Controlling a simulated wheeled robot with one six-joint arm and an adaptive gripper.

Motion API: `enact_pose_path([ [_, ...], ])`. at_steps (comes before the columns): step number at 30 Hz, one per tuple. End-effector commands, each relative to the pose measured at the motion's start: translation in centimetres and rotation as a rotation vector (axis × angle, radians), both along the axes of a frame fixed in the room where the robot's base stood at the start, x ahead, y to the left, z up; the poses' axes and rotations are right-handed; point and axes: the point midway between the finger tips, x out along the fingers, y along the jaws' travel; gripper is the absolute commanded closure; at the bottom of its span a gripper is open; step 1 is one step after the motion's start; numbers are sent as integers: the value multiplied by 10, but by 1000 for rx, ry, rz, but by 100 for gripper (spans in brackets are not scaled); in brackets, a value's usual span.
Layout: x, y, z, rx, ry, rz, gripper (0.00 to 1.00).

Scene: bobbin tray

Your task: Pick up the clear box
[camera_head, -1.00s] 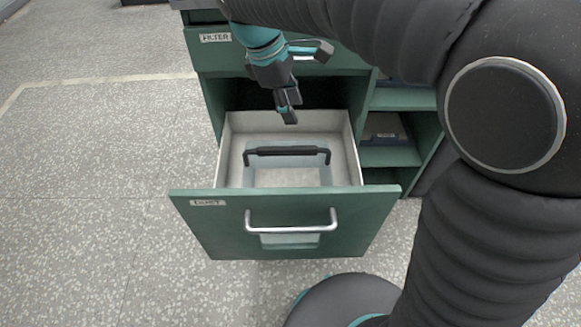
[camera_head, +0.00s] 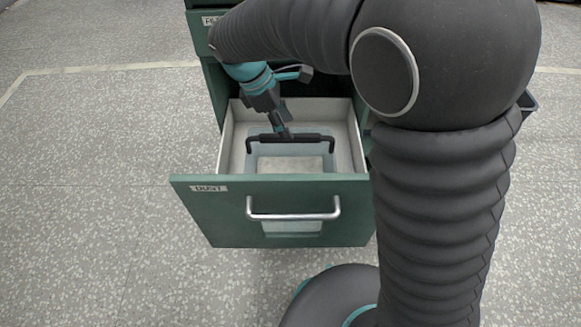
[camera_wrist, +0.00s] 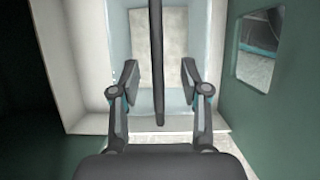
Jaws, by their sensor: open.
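The clear box (camera_head: 258,162) sits inside the open drawer, with a black bar handle (camera_head: 312,137) across its top. In the wrist view the handle (camera_wrist: 157,60) runs lengthwise between my fingers, and the box's see-through wall (camera_wrist: 119,50) shows below it. My gripper (camera_head: 283,134) is at the handle, left of its middle in the head view. In the wrist view my gripper (camera_wrist: 158,78) is open, with one finger on each side of the handle and a gap on both sides. The exact height of the fingertips against the handle is hard to tell.
The green drawer front (camera_head: 225,215) is labelled DUST and has a silver pull (camera_head: 293,215). The drawer's pale walls (camera_head: 226,140) surround the box closely. The green cabinet (camera_head: 203,45) stands behind. Speckled floor (camera_head: 90,200) is clear at the left.

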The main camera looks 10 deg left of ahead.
Motion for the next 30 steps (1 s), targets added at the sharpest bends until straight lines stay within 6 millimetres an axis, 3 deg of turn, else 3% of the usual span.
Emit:
enact_pose_path([
  [12, 6, -12, -47, -1, 1, -3, 54],
  [30, 7, -13, -51, -1, 1, -2, 54],
])
